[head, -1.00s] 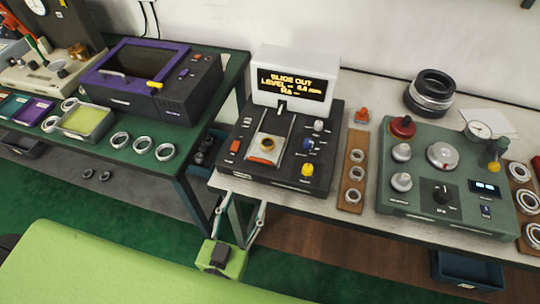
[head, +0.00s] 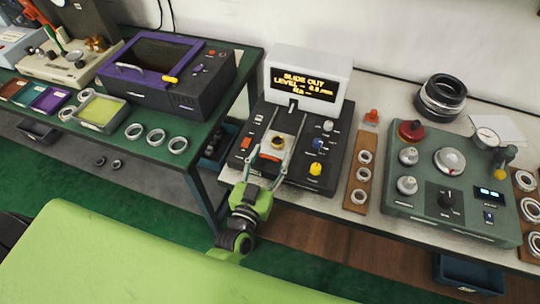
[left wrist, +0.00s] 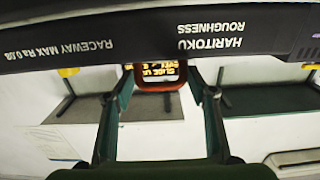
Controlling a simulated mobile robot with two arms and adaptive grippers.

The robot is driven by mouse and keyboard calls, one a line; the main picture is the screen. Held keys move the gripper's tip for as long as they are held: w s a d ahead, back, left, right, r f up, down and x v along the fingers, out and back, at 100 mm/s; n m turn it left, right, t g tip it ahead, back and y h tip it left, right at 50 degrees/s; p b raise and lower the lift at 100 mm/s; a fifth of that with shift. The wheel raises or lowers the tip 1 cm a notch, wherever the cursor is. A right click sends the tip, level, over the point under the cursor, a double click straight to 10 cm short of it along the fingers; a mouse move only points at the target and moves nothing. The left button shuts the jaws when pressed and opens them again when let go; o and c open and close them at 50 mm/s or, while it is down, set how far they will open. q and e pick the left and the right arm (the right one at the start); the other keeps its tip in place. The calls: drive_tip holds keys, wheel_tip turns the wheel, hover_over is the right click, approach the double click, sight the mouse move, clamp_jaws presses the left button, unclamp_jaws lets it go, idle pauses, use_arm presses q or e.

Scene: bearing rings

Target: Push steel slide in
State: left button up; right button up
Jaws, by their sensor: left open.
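The steel slide (head: 284,126) sits on the black roughness tester (head: 326,153) and carries a small ring (head: 277,143). The slide's orange-red front handle (head: 268,157) faces me. My left gripper (head: 267,168) is open at the tester's front edge, its fingers spread on either side of the handle. In the left wrist view the handle (left wrist: 156,77) shows as a red-orange loop between the open fingers (left wrist: 162,100). I cannot tell whether a finger touches it. My right gripper is not in view.
Right of the tester stand a wooden ring strip (head: 362,178) and a green gauge unit (head: 440,180). Left, on a green bench, are a purple-framed machine (head: 150,75) and loose rings (head: 156,136). Knobs, including a yellow one (head: 315,169), stand beside the slide.

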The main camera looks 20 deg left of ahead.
sight(276, 145)
use_arm(q)
drive_tip(key=c, duration=1.3)
drive_tip(key=w, duration=0.5)
drive_tip(key=shift+w+d+f+b, duration=0.1)
drive_tip(key=shift+w+b, duration=0.05)
drive_tip(key=shift+b, duration=0.15)
drive_tip(key=o, duration=1.3)
drive_tip(key=shift+s, duration=0.2)
drive_tip(key=s, duration=1.1)
drive_tip(key=shift+s, duration=0.4)
